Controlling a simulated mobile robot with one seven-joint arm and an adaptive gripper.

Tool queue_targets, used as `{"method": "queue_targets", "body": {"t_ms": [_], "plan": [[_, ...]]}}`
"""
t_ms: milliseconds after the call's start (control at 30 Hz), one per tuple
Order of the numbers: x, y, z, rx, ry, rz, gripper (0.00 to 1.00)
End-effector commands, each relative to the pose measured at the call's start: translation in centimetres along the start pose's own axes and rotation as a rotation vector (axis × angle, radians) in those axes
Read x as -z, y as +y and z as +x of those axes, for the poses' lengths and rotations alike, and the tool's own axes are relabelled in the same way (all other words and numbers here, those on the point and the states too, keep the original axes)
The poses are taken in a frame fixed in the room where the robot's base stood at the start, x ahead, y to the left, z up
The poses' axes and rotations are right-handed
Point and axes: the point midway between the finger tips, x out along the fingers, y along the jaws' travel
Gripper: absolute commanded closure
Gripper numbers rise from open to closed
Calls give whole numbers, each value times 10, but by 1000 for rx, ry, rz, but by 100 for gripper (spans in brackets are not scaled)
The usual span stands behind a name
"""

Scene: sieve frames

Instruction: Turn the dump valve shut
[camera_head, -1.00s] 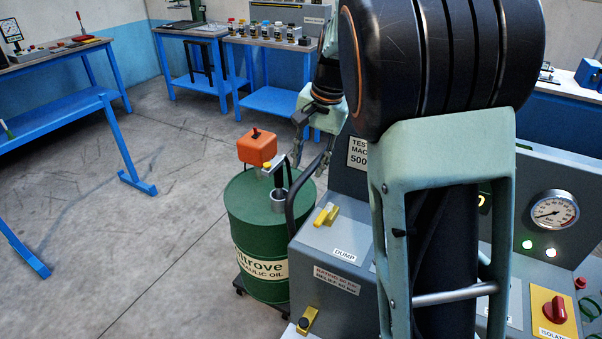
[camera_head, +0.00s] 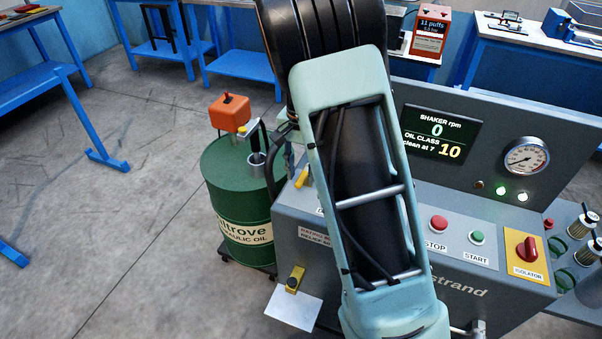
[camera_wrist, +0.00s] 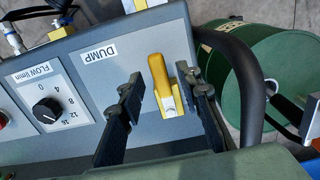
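The dump valve's yellow handle (camera_wrist: 163,85) is beside the DUMP label (camera_wrist: 99,51) on the grey test machine panel in the wrist view. My gripper (camera_wrist: 157,86) is open, with its two dark fingers on either side of the handle. The right finger is close beside the handle; a wider gap shows on the left. I cannot tell whether the right finger touches it. In the head view, part of the yellow handle (camera_head: 301,178) shows left of my arm, which hides most of the gripper and the label.
A dark curved hose or rail (camera_wrist: 243,77) runs close to the right finger. A flow knob (camera_wrist: 47,110) is left of the valve.

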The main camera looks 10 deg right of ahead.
Motion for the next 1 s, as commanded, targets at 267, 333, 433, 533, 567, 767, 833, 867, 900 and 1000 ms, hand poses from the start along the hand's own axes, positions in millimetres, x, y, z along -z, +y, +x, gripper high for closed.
{"method": "queue_targets", "body": {"t_ms": [267, 333, 433, 533, 567, 767, 833, 867, 900, 1000], "plan": [[0, 0, 7, 0, -1, 0, 68], [0, 0, 7, 0, -1, 0, 68], [0, 0, 6, 0, -1, 0, 76], [0, 0, 6, 0, -1, 0, 87], [0, 0, 6, 0, -1, 0, 90], [0, 0, 6, 0, 0, 0, 100], [0, 0, 6, 0, 0, 0, 100], [0, 0, 6, 0, 0, 0, 100], [0, 0, 6, 0, 0, 0, 100], [0, 0, 6, 0, 0, -1, 100]]}}
